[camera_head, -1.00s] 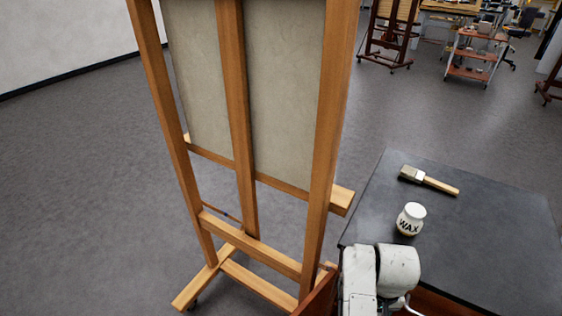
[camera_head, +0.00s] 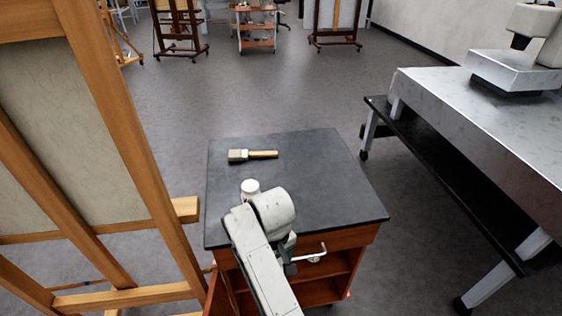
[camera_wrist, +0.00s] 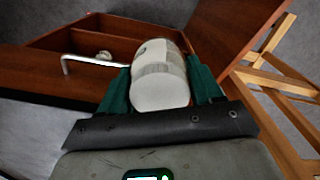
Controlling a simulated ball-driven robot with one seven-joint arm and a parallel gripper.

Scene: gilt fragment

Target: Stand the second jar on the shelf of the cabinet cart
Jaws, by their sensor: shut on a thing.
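The cabinet cart (camera_head: 320,180) has a dark top, reddish wood sides and an open front with shelves. In the wrist view its wooden shelf interior (camera_wrist: 120,42) lies past my gripper. My gripper (camera_wrist: 160,85), with green fingers, is shut on a white jar (camera_wrist: 160,88), which is tilted in the picture and in front of the opening. A small pale round thing (camera_wrist: 104,55) shows inside the cabinet, too small to name surely. Another white jar (camera_head: 250,187) stands on the cart top, partly hidden by my arm. In the head view my arm hides the held jar.
A brush (camera_head: 254,155) lies on the cart top. A metal handle (camera_head: 312,256) juts from the cart front. The open cabinet door (camera_wrist: 232,38) stands at the right in the wrist view. A wooden easel (camera_head: 140,160) is close at left, a metal table (camera_head: 460,110) at right.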

